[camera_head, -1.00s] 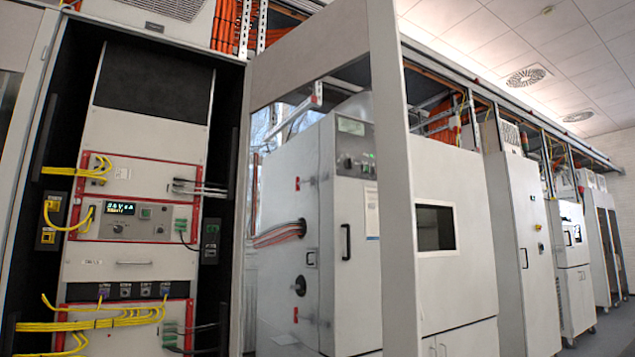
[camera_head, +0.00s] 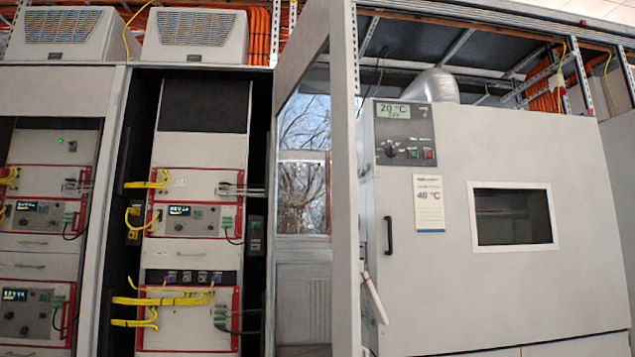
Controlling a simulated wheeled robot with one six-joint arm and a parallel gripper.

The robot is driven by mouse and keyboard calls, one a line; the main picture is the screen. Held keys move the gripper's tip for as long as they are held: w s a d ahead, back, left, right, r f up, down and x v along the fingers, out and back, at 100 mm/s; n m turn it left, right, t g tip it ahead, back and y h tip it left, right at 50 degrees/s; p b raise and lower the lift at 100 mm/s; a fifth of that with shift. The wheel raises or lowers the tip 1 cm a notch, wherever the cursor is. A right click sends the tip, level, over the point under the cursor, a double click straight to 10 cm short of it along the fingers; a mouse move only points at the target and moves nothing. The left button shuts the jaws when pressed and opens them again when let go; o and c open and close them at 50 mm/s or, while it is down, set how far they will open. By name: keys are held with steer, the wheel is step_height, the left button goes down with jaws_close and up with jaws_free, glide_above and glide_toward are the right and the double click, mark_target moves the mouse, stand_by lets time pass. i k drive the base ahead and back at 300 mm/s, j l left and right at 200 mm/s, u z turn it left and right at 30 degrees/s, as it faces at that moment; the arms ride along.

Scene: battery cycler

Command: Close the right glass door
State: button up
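The right glass door (camera_head: 345,190) stands wide open, swung out toward me from the right side of the right cabinet (camera_head: 258,120). I see it at a steep angle, as a grey frame with a tall near upright. A window and bare trees show through its glass (camera_head: 303,150). A slim pale bar (camera_head: 374,298) sticks out at the right of the near upright, low down; it looks like the door's handle. The cabinet's front is uncovered and its racked units (camera_head: 190,220) with yellow cables are exposed. My gripper is not in view.
A large grey test chamber (camera_head: 470,120) with a dark window and a black handle stands to the right, behind the door. Another cabinet with racked units (camera_head: 40,215) stands at the left. The floor is out of view.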

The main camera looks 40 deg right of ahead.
mark_target(320, 22)
steer(key=l+u, duration=0.1)
steer(key=l, duration=0.45)
steer(key=l+u, duration=0.1)
steer(key=l, duration=0.45)
steer(key=k+l+u, duration=0.1)
steer(key=l, duration=0.5)
steer(key=l+u, duration=0.1)
steer(key=l, duration=0.45)
steer(key=k+l+u, duration=0.1)
steer(key=l, duration=0.4)
steer(key=k, duration=0.05)
